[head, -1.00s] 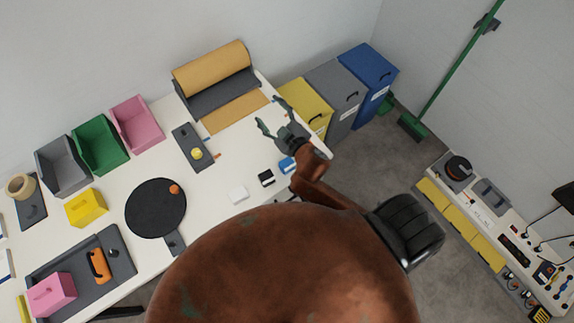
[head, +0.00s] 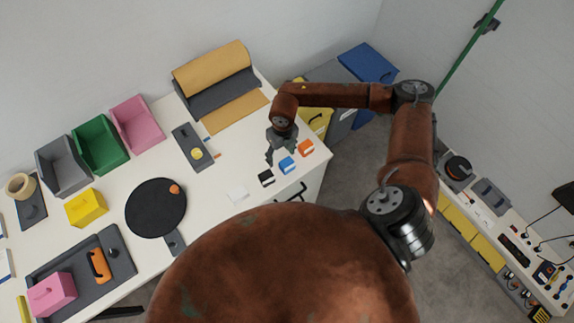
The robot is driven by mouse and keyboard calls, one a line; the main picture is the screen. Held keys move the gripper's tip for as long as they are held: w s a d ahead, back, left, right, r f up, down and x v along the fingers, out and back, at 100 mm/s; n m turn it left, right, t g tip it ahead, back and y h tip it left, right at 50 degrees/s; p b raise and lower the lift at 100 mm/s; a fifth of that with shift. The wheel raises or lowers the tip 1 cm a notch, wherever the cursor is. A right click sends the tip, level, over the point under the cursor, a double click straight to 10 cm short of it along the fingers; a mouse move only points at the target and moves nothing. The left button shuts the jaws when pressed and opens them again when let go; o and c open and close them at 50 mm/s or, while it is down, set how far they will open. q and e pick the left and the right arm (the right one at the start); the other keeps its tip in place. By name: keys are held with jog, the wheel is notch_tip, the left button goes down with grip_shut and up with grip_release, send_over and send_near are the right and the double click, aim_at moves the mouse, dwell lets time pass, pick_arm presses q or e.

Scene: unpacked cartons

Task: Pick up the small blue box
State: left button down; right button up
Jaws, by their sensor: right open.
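The small blue box (head: 287,165) sits on the white table near its right front edge, between a small black box (head: 266,178) and a small orange box (head: 306,147). My right gripper (head: 279,158) points down just behind the blue box, open and empty. Its fingertips are small in the picture, and I cannot tell their height above the table. My left gripper is not in view.
A small white box (head: 237,193) lies left of the black one. A paper roll (head: 210,66) stands at the back. Bins stand beyond the table's right end.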

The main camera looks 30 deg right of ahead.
aim_at(287, 163)
jog(key=shift+d+f+h, duration=0.3)
jog(key=shift+d+f, duration=0.6)
jog(key=shift+f, duration=0.1)
jog(key=f, duration=0.3)
jog(key=f+p, duration=0.1)
jog(key=f, duration=0.1)
jog(key=shift+s+d+f, duration=0.15)
jog(key=shift+s+f, duration=0.2)
jog(key=shift+c, duration=0.2)
jog(key=c, duration=1)
jog(key=shift+r, duration=0.15)
